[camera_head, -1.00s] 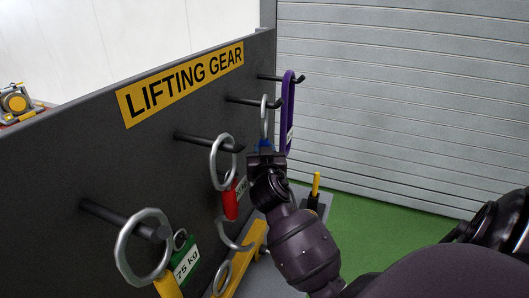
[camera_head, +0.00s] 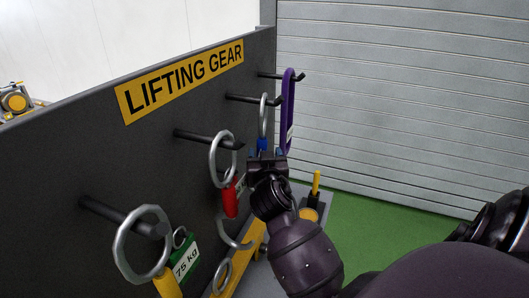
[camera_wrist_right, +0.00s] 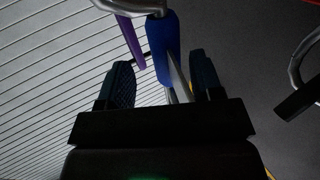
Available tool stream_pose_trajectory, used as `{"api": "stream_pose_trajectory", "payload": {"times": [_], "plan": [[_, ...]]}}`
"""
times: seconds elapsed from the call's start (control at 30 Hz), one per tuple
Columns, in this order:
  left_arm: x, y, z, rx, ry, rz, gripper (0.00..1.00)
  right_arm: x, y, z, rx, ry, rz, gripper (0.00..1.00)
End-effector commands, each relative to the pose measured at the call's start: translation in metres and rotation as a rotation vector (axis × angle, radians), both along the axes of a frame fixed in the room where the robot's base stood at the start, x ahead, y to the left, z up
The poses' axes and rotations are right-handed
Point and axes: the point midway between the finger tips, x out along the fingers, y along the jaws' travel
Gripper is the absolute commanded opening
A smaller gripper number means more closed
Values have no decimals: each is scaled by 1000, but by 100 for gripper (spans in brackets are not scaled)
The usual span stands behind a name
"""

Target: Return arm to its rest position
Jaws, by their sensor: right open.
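My right gripper (camera_head: 267,160) is in the middle of the head view, in front of the lifting gear board. In the right wrist view its two fingers (camera_wrist_right: 162,84) stand apart, one on each side of a blue-sleeved hook (camera_wrist_right: 162,45). The fingers do not appear closed on it. In the head view the hook's steel ring and a bit of blue (camera_head: 263,144) show just above the gripper; its lower part is hidden behind the gripper. My left gripper is not in view.
The dark board (camera_head: 70,160) carries pegs with a red-sleeved hook (camera_head: 230,200), a yellow one (camera_head: 166,284) and a purple sling (camera_head: 288,105). A yellow-handled item (camera_head: 316,184) stands behind my wrist. Green floor and a grey shutter (camera_head: 400,90) lie to the right.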

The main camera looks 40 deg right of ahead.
Motion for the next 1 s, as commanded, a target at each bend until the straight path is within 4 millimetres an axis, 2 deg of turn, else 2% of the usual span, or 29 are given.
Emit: {"api": "stream_pose_trajectory", "payload": {"times": [0.2,0.4,0.83,0.93,1.0], "plan": [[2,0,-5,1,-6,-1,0,-34,25,-2,2,0,0,60],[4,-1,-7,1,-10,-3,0,-55,41,-1,-1,-1,1,60],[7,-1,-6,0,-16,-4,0,-64,47,0,-1,3,1,60],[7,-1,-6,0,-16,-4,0,-70,47,-10,14,44,4,60],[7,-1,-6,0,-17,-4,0,-78,47,-24,37,111,11,60]]}}
